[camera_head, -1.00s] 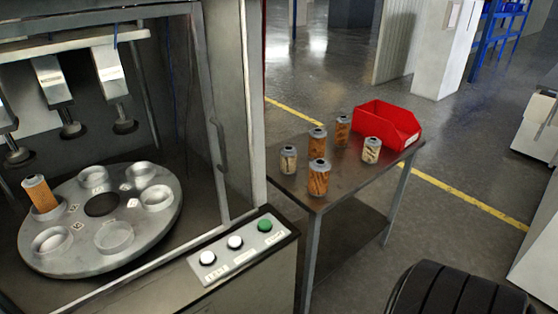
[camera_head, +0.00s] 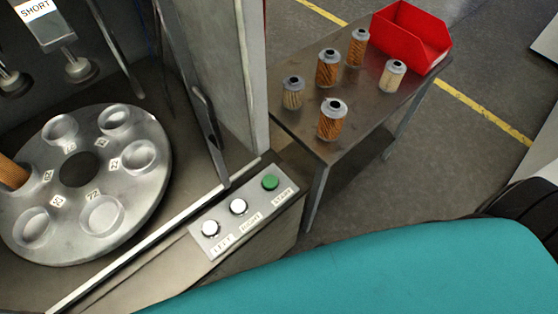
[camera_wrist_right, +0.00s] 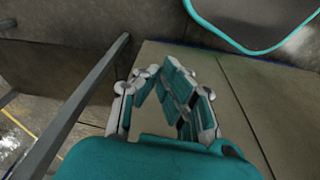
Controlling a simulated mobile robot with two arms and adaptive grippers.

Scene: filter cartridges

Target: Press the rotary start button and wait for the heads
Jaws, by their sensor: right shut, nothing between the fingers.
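The button panel (camera_head: 245,212) sits on the ledge at the front of the machine, in the head view. It has two white buttons, the left one (camera_head: 210,228) and the middle one (camera_head: 238,206), and a green button (camera_head: 270,182) at the right, labelled START. The rotary table (camera_head: 150,190) has several round cups and carries one orange cartridge (camera_head: 12,172) at the left edge. Press heads (camera_head: 78,68) hang above and behind it. My right gripper (camera_wrist_right: 172,75) is shut and empty in the right wrist view, with no button visible there. My left gripper is not in view.
A side table (camera_head: 290,122) right of the machine holds several orange and pale cartridges and a red bin (camera_head: 410,38). The machine's door frame and handle (camera_head: 208,120) stand between rotary table and panel. My teal arm fills the lower right.

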